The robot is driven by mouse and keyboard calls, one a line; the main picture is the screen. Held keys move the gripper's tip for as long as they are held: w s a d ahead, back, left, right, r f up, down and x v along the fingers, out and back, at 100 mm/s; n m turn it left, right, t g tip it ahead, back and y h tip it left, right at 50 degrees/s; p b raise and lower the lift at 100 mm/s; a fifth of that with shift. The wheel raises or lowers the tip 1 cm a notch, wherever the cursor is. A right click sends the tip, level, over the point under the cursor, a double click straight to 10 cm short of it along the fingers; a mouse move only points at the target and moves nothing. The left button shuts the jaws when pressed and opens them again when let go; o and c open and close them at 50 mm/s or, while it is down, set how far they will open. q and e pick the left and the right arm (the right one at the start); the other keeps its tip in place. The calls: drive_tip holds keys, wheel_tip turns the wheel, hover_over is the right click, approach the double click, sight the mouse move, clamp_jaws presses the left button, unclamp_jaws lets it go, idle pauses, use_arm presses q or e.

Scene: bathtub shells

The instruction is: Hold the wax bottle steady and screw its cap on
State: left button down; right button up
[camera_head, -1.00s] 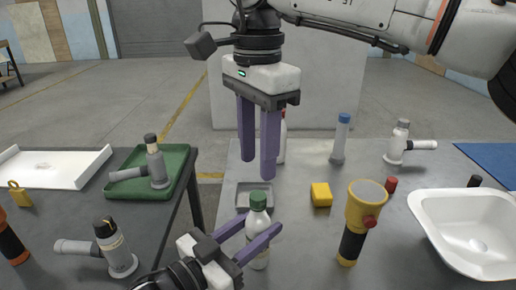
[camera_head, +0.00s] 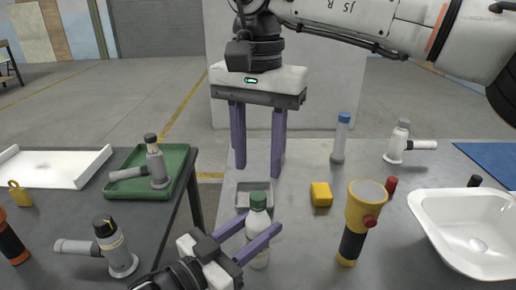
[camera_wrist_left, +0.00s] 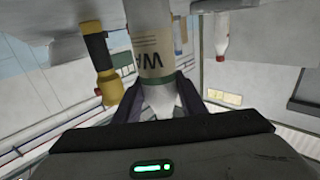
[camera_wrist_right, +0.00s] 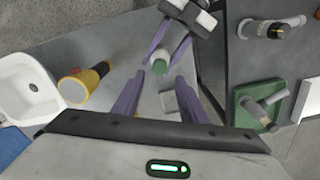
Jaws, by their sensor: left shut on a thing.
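The wax bottle (camera_head: 258,247) is pale and stands upright on the right table, its green cap (camera_head: 258,200) on its top. How tight the cap sits, I cannot tell. My left gripper (camera_head: 259,227) has its purple fingers around the bottle below the cap. The left wrist view shows the bottle's lettered label (camera_wrist_left: 153,55) between the fingers. My right gripper (camera_head: 258,175) points down above and slightly behind the cap, open and empty. In the right wrist view, the cap (camera_wrist_right: 159,67) lies just beyond and between its spread fingertips.
A yellow flashlight (camera_head: 352,238) and yellow block (camera_head: 321,195) stand right of the bottle. A small grey tray (camera_head: 243,190) lies behind it. A white basin (camera_head: 470,225) is at the right. A gap separates the left table, with its green tray (camera_head: 178,188).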

sight(258, 195)
wheel_tip(258, 195, down, 7)
drive_tip(key=shift+r, duration=0.1)
idle(0.4)
